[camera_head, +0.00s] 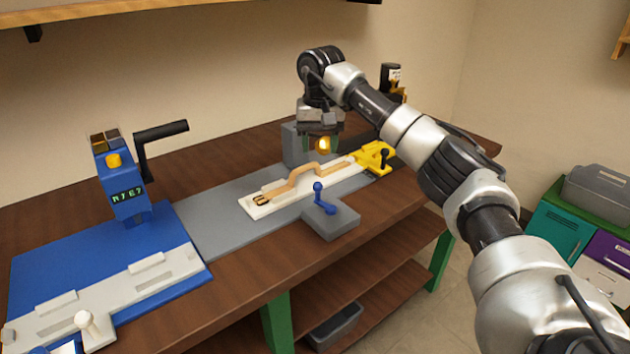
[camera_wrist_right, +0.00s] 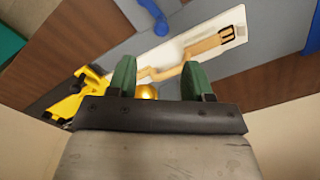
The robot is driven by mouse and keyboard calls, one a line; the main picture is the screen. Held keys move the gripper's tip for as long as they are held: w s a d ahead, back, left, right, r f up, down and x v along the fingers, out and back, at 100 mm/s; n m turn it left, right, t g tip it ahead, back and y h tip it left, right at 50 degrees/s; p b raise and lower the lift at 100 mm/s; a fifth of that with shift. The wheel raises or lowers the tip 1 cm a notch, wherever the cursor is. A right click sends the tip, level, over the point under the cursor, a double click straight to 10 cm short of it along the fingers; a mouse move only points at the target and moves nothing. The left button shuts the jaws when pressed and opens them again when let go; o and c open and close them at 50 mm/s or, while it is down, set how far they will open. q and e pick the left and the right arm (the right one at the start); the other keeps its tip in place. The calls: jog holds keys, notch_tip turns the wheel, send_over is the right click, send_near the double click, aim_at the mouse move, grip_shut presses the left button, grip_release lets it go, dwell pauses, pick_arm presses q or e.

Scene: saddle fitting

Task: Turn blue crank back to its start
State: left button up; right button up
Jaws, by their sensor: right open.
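The blue crank (camera_head: 319,193) stands upright on a grey block (camera_head: 331,219) at the front edge of the grey plate. Its rounded knob is at the top. It also shows in the right wrist view (camera_wrist_right: 154,14), partly cut off at the top edge. My right gripper (camera_head: 321,146) hangs above the back of the plate, behind the crank and apart from it. In the right wrist view its two green fingers (camera_wrist_right: 158,78) are spread, with no object gripped. My left gripper is not in view.
A white board (camera_head: 262,211) with a tan strap (camera_head: 307,172) lies behind the crank. A yellow clamp (camera_head: 376,157) stands at its right end, and a grey block (camera_head: 293,146) behind. A blue machine (camera_head: 121,181) with a black handle stands left. The table front beside the crank is clear.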

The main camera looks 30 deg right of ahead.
aim_at(319, 183)
notch_tip(319, 183, down, 10)
jog(key=shift+a+f, duration=0.1)
jog(key=shift+a, duration=0.05)
dwell(0.3)
jog(key=c, duration=0.9)
jog(key=shift+c, duration=0.2)
jog(key=shift+p, duration=0.35)
